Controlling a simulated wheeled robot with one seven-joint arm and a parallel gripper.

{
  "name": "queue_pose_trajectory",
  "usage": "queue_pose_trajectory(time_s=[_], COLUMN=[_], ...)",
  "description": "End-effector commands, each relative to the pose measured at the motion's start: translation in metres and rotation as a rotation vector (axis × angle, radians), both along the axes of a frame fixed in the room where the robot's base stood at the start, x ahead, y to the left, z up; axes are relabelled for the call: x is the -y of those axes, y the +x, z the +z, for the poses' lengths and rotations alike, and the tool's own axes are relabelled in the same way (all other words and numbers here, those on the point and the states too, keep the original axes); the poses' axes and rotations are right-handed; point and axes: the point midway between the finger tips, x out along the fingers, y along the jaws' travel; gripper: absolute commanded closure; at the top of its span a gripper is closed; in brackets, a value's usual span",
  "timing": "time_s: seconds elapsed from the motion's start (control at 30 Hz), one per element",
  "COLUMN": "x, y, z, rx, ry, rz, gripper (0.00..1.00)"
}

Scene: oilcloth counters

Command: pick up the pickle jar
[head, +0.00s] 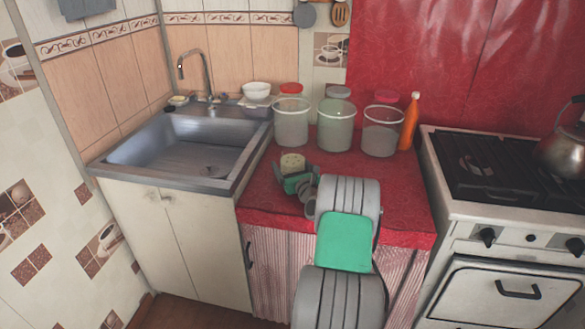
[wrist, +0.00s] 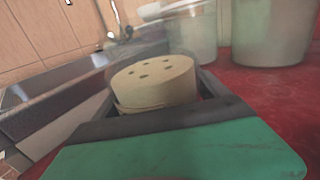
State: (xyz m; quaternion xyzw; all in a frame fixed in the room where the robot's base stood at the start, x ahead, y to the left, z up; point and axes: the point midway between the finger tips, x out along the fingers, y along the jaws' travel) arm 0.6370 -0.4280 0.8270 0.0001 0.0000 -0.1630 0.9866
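My gripper (head: 292,176) is low over the red counter, left of its middle. A short beige cylinder (head: 292,162) with several dark holes in its top is at its fingertips. In the wrist view this cylinder (wrist: 155,80) stands upright between my two dark fingers (wrist: 160,98). The fingers are spread to about its width; whether they press on it is unclear. Its lower part is hidden by my gripper. No label shows which thing is the pickle jar. Behind stand three large translucent jars: a red-lidded one (head: 291,124), a grey-green-lidded one (head: 336,128) and another red-lidded one (head: 381,135).
An orange bottle (head: 409,125) stands right of the jars. A metal sink (head: 185,145) is at left, with a white bowl (head: 256,90) behind it. A stove (head: 500,170) with a kettle (head: 563,150) is at right. The red counter (head: 262,200) is bare near its front left.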

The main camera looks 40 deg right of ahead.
Motion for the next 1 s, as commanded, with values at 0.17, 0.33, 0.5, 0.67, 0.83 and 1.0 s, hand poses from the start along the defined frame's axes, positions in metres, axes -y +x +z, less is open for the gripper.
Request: queue_pose_trajectory(time_s=[0.17, 0.33, 0.5, 0.67, 0.83, 1.0], x=[-0.0003, -0.0002, -0.0001, 0.0000, 0.0002, 0.0009], y=[0.0001, 0.0000, -0.0002, -0.0003, -0.0004, 0.0001], z=[0.0000, 0.0000, -0.0001, -0.0001, -0.0002, 0.0035], rx=[0.000, 0.000, 0.000, 0.000, 0.000, 0.005], ry=[0.000, 0.000, -0.001, -0.001, -0.001, -0.005], rz=[0.000, 0.000, 0.000, 0.000, -0.001, -0.001], gripper=[0.31, 0.45, 0.59, 0.72, 0.86, 0.93])
